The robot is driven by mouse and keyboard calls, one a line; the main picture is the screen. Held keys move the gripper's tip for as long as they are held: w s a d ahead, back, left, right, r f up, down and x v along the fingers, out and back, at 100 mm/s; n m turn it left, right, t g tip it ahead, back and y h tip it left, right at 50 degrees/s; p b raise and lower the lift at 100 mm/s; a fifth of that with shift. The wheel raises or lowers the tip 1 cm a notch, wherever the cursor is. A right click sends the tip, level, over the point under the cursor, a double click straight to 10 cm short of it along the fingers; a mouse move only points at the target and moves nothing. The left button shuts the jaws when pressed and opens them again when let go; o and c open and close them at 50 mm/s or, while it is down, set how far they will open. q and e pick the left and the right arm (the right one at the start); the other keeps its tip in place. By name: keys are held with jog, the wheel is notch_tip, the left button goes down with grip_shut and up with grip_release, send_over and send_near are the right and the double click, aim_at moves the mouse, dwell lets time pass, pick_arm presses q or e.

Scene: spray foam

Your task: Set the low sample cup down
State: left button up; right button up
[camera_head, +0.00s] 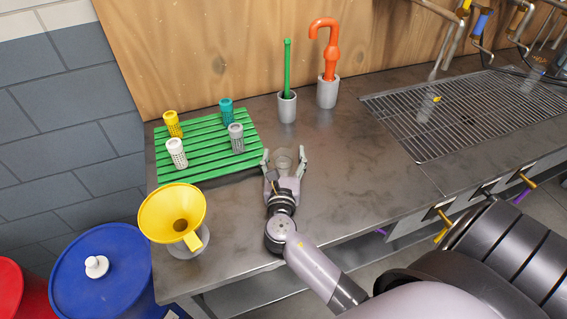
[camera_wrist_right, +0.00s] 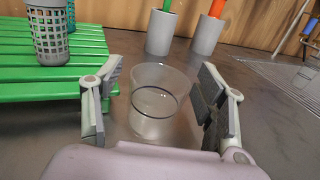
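A clear, low sample cup (camera_head: 284,158) is on the metal table just right of the green slatted rack. It appears upright. In the right wrist view the cup (camera_wrist_right: 160,100) sits between the two spread fingers, with a gap on its left side and a smaller one on its right. My right gripper (camera_head: 285,163) is open around the cup and low over the table. The cup appears to rest on the tabletop (camera_head: 345,180), though its base is partly hidden by the gripper's body. My left gripper is not in view.
The green rack (camera_head: 200,160) holds yellow, teal, white and grey perforated cylinders. A yellow funnel (camera_head: 165,207) stands at the front left. Two grey holders with a green stick (camera_head: 288,70) and an orange tool (camera_head: 330,50) stand behind. Table right of the gripper is clear up to the grate (camera_head: 460,110).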

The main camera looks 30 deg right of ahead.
jog(key=c, duration=1)
jog(key=shift+c, duration=0.2)
